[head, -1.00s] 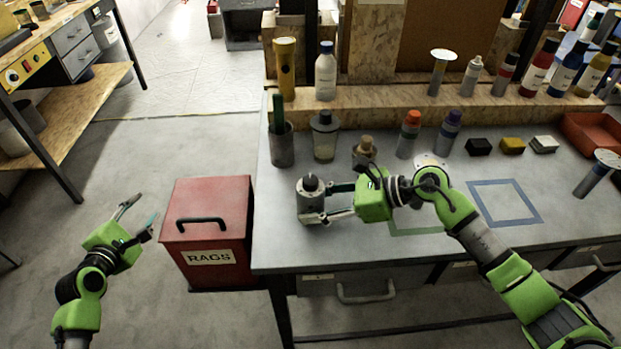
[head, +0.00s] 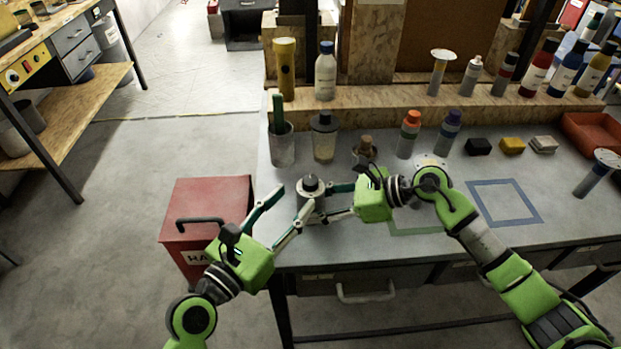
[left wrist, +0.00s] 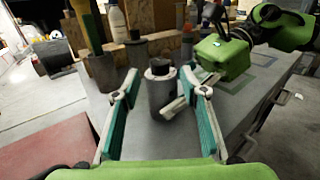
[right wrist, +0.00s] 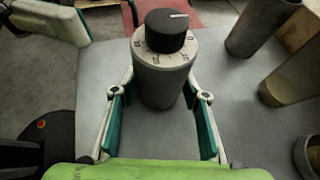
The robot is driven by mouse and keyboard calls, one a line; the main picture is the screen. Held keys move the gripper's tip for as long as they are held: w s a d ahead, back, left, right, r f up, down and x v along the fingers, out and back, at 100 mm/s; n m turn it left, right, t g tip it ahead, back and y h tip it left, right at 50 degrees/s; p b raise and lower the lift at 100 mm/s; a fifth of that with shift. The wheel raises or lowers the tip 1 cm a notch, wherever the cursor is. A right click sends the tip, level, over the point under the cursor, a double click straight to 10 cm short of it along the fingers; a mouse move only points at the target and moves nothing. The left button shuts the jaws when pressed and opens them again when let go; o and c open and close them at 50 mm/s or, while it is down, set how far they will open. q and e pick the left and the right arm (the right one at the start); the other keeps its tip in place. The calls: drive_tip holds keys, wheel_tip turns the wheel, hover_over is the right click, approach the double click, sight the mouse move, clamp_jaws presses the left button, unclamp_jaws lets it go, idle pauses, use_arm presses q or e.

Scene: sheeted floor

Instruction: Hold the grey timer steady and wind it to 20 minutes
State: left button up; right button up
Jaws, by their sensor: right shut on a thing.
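The grey timer (head: 311,194) stands upright near the bench's left front edge, with a black knob (right wrist: 166,31) on top. In the right wrist view, a pale numbered dial (right wrist: 146,50) rings the knob, whose white mark points right, towards the 0. My right gripper (right wrist: 162,84) is shut on the timer's body from the right. My left gripper (head: 296,198) is open and empty, its fingertips just left of the timer. In the left wrist view the timer (left wrist: 160,94) shows between and beyond the open fingers, partly covered by a right finger.
The red rags box (head: 205,209) stands below my left arm, beside the bench. A grey cup (head: 283,150), a dark-lidded jar (head: 324,138) and a brown-topped item (head: 365,151) stand behind the timer. The bench (head: 300,248) is clear in front of it.

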sight(306, 185)
use_arm(q)
drive_tip(key=x, duration=0.8)
clamp_jaws()
